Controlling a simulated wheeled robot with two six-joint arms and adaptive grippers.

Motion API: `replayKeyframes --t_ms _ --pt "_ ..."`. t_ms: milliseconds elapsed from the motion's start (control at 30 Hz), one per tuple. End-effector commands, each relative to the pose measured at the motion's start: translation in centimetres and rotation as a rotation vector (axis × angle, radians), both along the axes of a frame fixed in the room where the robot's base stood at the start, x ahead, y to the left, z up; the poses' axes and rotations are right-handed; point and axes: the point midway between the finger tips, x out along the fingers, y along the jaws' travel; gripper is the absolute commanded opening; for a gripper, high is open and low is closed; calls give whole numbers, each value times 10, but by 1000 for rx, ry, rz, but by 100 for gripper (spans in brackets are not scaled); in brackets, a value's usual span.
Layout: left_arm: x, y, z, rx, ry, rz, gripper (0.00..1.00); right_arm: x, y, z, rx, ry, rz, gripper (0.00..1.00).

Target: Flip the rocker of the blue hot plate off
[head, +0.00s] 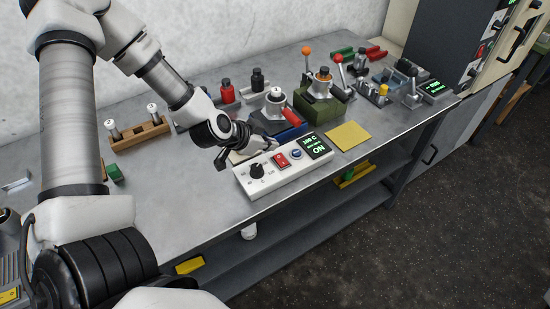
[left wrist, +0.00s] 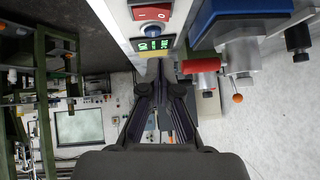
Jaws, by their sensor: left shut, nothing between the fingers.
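A white control box (head: 272,178) stands near the table's front edge in the head view. It carries a black knob (head: 257,171), a red rocker (head: 281,160), a blue button (head: 297,154) and a dark display (head: 315,147) with green characters that seem to include ON. The left wrist view shows the rocker (left wrist: 151,13) and lit display (left wrist: 153,44) at the top. My left gripper (head: 272,143) is shut and empty, just behind the box near the rocker; contact cannot be told. Its fingers (left wrist: 160,68) converge below the display in the wrist view. My right gripper is not in view.
A blue-based fixture (head: 291,132) sits close behind the box, with a green fixture (head: 320,108) beyond. A yellow sheet (head: 348,136) lies right of the box. A wooden rack (head: 140,133) and red bottle (head: 227,91) stand farther back. The left front tabletop is clear.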

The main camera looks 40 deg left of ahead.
Motion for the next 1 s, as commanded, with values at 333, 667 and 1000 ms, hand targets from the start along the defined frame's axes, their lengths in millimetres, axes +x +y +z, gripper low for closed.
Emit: replayKeyframes --t_ms 333,667,1000 --pt "24 -2 -54 0 3 -1 0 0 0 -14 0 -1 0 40" --pt "25 -1 -61 -2 0 0 0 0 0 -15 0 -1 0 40" --pt "25 1 -66 -2 2 1 0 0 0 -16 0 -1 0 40"
